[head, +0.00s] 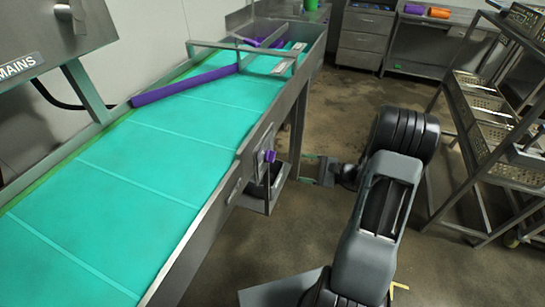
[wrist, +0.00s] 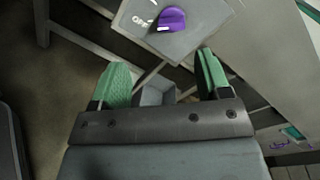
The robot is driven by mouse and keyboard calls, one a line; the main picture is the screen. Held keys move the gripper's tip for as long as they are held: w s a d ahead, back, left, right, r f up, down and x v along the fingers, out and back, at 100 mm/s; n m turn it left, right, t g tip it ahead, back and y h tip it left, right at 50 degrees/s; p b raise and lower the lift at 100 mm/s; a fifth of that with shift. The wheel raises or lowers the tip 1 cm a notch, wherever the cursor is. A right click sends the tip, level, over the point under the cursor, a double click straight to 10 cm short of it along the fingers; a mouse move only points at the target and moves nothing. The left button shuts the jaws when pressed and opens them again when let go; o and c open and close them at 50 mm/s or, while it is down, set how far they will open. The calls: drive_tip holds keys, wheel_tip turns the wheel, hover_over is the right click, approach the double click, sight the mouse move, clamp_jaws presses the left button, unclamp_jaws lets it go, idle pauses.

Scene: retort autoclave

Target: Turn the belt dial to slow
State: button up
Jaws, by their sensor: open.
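In the head view the dial (head: 269,156) sits on the side of the conveyor with the turquoise belt (head: 150,140). My gripper (wrist: 161,72) is open and empty, its green-padded fingers apart on either side below the dial in the wrist view. In the head view my gripper (head: 308,168) is to the right of the dial and apart from it.
A small grey open box (head: 262,192) hangs under the dial plate. A purple guide bar (head: 185,85) crosses the belt. A metal rack with baskets (head: 490,130) stands at the right. The floor between conveyor and rack holds my arm.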

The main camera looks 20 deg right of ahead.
sight(272, 157)
drive_tip(key=shift+m+t, duration=0.6)
drive_tip(key=shift+t, duration=0.2)
drive_tip(key=x, duration=0.4)
drive_tip(key=w+f+p+x, duration=0.1)
drive_tip(key=x, duration=0.3)
drive_tip(key=d+p+x, duration=0.1)
drive_tip(key=x, duration=0.3)
drive_tip(key=shift+w+a+f, duration=0.15)
drive_tip(key=shift+w+a, duration=0.2)
drive_tip(key=c, duration=0.9)
